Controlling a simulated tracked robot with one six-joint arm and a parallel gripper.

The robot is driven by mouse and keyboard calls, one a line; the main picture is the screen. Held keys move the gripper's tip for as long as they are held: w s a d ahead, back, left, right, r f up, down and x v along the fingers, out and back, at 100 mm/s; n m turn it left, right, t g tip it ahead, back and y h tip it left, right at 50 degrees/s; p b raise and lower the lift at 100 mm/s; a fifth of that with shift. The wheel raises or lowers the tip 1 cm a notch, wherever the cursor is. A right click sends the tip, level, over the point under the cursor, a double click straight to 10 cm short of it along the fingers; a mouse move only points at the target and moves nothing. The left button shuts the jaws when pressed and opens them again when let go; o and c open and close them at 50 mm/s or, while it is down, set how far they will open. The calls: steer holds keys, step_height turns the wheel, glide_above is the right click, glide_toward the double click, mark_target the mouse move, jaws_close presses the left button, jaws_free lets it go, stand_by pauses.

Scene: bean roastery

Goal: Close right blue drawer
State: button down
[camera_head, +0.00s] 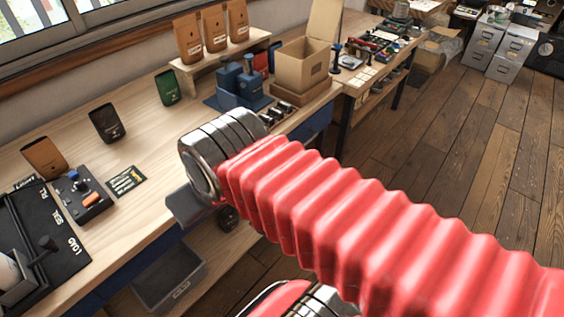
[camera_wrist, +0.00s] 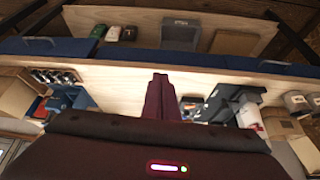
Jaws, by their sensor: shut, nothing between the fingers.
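The right blue drawer (camera_head: 314,126) shows as a blue front under the bench edge, just right of my arm in the head view. In the tilted wrist view, a blue front with a pale handle (camera_wrist: 40,42) is at the left, apparently the same drawer. How far it stands out is hard to tell. My gripper (camera_wrist: 160,78) points up from the middle of the wrist view, fingers together and empty, apart from that front.
The wooden bench (camera_head: 150,225) holds coffee bags, a blue device (camera_head: 238,82) and an open cardboard box (camera_head: 303,64). Another blue front (camera_wrist: 290,68) is at the right of the wrist view. A grey bin (camera_head: 170,276) sits low under the bench. Floor (camera_head: 440,130) at the right is clear.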

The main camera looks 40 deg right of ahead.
steer(key=w+d+f+m+y, duration=1)
steer(key=w+d+f+m, duration=0.3)
steer(key=d+f+m, duration=0.4)
steer(key=s+d+f+m+t+h, duration=0.3)
steer(key=d+f+m+t, duration=0.3)
steer(key=d, duration=0.6)
steer(key=s+d+f+m+t+h, duration=0.4)
steer(key=d+f+m+t+h, duration=0.1)
steer(key=d+f+m, duration=0.5)
steer(key=d+m+t, duration=0.1)
steer(key=d+m, duration=0.1)
steer(key=shift+s+d+f, duration=0.15)
steer(key=shift+s+d, duration=0.1)
steer(key=shift+d, duration=0.15)
steer(key=shift+w, duration=0.1)
steer(key=w+a, duration=0.1)
steer(key=w, duration=1.3)
steer(key=shift+a, duration=0.2)
